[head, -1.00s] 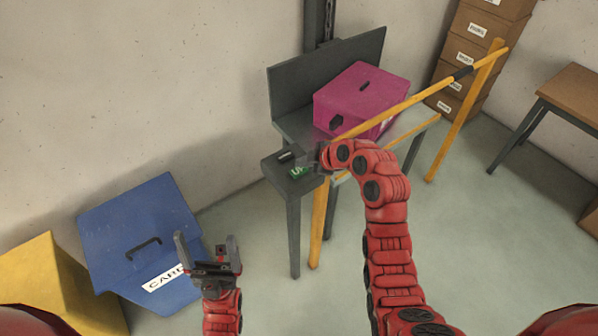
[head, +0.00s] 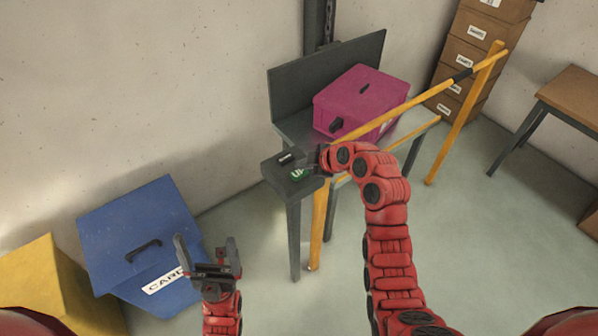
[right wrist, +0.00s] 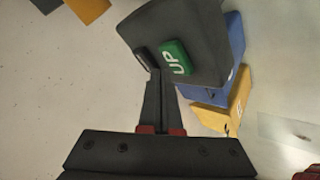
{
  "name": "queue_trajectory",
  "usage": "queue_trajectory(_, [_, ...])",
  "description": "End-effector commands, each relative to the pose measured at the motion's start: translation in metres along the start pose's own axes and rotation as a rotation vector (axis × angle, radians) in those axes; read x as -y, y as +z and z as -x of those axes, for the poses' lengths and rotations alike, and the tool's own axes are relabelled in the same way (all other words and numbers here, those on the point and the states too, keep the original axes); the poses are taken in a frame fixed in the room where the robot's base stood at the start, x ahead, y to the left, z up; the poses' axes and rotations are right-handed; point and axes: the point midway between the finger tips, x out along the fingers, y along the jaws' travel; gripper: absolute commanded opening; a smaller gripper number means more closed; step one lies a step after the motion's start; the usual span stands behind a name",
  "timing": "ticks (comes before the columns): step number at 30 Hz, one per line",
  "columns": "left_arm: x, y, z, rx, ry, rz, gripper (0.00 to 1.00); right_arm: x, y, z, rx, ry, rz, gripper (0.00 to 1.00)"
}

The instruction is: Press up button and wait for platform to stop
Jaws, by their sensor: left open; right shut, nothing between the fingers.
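The green UP button (head: 299,174) sits on a dark control stand (head: 294,222), beside a black button (head: 286,158). In the right wrist view, the UP button (right wrist: 175,58) is just right of my fingertips. My right gripper (head: 317,160) is shut and empty at the stand's right edge; I cannot tell whether it touches anything. The grey platform (head: 294,124) with a tall back panel carries a magenta box (head: 362,100), behind the stand. My left gripper (head: 207,250) is open and empty, in front of the blue bin.
A yellow railing (head: 412,102) runs beside the platform, close to my right arm. A blue bin (head: 120,228) labelled CARD and a yellow bin (head: 40,278) stand at left. Stacked brown boxes (head: 474,50) and a wooden table (head: 575,95) are at right. The floor between is clear.

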Motion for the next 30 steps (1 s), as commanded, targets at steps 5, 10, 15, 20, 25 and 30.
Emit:
queue_trajectory(5, [0.0, 0.0, 0.0, 0.0, 0.0, 0.0, 0.95, -0.0001, 0.0, 0.0, 0.0, 0.0, 0.0, 0.0])
queue_trajectory(10, [0.0, 0.0, 0.0, 0.0, 0.0, 0.0, 0.95, -0.0001, 0.0, 0.0, 0.0, 0.0, 0.0, 0.0])
queue_trajectory(15, [0.0, 0.0, 0.0, 0.0, 0.0, 0.0, 0.95, -0.0001, 0.0, 0.0, 0.0, 0.0, 0.0, 0.0])
queue_trajectory(20, [0.0, 0.0, 0.0, 0.0, 0.0, 0.0, 0.95, -0.0001, 0.0, 0.0, 0.0, 0.0, 0.0, 0.0])
queue_trajectory(25, [-0.0001, 0.0003, 0.0014, 0.0, 0.0, 0.0, 0.95, 0.0005, 0.0005, -0.0006, 0.0, 0.0, 0.0, 0.0])
queue_trajectory(30, [-0.0004, 0.0015, 0.0088, 0.0, 0.0, 0.0, 0.95, 0.0022, 0.0026, -0.0035, 0.0, 0.001, 0.001, 0.0])
